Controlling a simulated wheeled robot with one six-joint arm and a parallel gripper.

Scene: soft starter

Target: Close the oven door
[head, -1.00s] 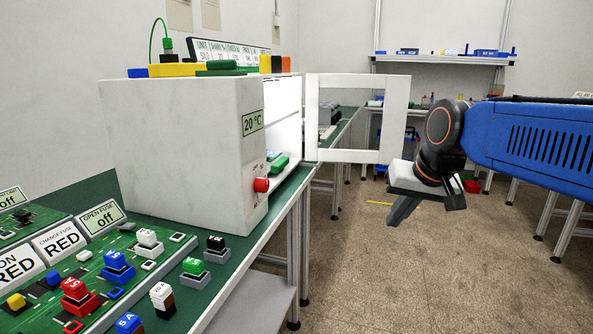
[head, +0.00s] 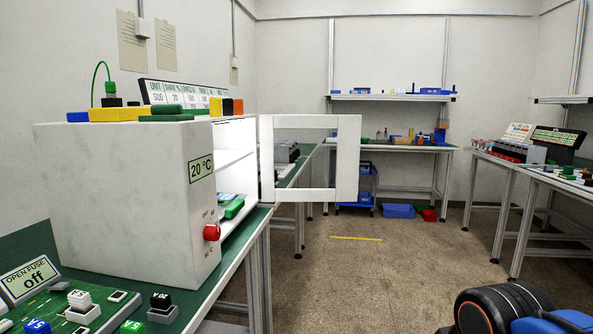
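The white oven (head: 120,190) stands on the green bench at the left, with a 20 °C label and a red knob (head: 211,232) on its side. Its door (head: 348,160), a white frame with a clear window, stands wide open, swung out to the right. The lit inside shows a shelf and a green item (head: 234,208) on the oven floor. Part of my blue and black arm shows at the lower right, well apart from the door. My gripper is out of the picture.
The green bench (head: 252,228) runs along the left with fuse parts in front of the oven. Open floor (head: 390,280) lies right of the bench. Benches with devices (head: 520,152) stand at the right and back. Blue and red bins (head: 398,210) sit on the far floor.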

